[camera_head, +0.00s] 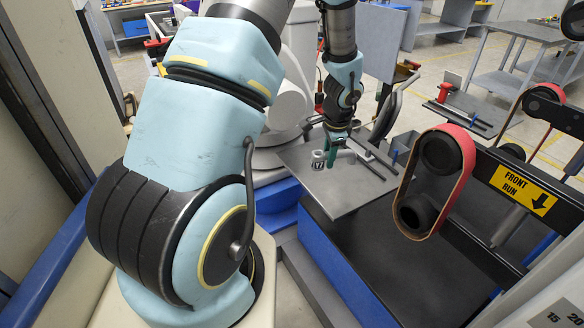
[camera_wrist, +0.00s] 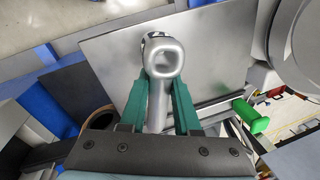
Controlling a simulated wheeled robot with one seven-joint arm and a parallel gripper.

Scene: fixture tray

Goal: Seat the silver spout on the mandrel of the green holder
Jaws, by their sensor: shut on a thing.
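My gripper (camera_wrist: 160,85) has green fingers closed on the silver spout (camera_wrist: 165,57). A green cylinder with a metal rod (camera_wrist: 252,117) shows at the right of the wrist view, apart from the gripper. I cannot tell whether it is the green holder, and no mandrel is clearly visible.
A dark bar fixture (camera_head: 372,158) lies on the tray's right side. A red-belted sander (camera_head: 438,170) stands to the right. The tray's front part is bare.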

